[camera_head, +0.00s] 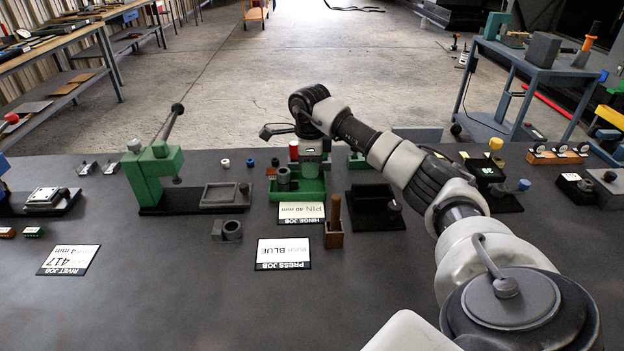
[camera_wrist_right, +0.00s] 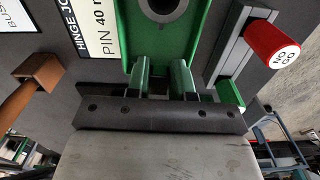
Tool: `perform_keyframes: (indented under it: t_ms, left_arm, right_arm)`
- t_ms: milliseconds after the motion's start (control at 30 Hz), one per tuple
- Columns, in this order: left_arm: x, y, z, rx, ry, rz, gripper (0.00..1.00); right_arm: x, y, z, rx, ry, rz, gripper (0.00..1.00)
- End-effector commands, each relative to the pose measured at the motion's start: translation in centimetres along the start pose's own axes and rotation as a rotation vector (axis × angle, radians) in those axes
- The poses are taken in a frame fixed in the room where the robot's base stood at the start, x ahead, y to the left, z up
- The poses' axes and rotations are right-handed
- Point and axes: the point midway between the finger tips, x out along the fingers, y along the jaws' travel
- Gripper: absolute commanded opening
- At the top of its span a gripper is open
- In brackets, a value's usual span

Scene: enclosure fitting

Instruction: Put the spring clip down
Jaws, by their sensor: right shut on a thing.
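My right gripper (camera_head: 312,165) reaches down at the green hinge-job fixture (camera_head: 318,187), near the middle of the bench. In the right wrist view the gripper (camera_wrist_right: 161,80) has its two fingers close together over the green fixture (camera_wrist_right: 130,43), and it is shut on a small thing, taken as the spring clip. The clip itself cannot be made out between the fingers, and I cannot tell whether it touches the fixture. My left gripper is not in view.
A red NO GO gauge handle (camera_wrist_right: 272,45) stands close beside the fingers. A green press (camera_head: 152,175) stands left. The front of the bench (camera_head: 190,300) is clear.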

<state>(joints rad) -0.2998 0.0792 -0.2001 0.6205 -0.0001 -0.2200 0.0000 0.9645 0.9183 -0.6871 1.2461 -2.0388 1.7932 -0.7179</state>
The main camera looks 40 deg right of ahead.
Motion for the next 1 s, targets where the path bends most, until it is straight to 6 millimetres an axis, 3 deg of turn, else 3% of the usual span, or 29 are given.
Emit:
perform_keyframes:
  t_ms: [167,433,767,800,967,1000]
  left_arm:
    - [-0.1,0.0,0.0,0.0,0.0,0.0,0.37]
    - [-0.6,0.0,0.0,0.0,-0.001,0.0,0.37]
    - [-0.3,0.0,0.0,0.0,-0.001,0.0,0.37]
    - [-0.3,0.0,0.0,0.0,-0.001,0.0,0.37]
    - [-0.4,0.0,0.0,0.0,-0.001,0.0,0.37]
    - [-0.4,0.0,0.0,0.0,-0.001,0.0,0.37]
  right_arm:
    - [0.7,0.4,-0.4,-0.002,-0.001,0.001,0.0]
    - [4.2,0.4,-0.4,-0.002,0.0,0.002,0.0]
    - [4.6,0.3,-0.4,-0.002,-0.001,0.0,0.0]
    - [4.7,0.3,-0.4,-0.002,-0.001,-0.001,0.24]
    - [4.6,0.3,-0.4,-0.001,-0.001,0.0,0.48]
    - [4.6,0.3,-0.4,-0.002,-0.001,0.0,0.48]
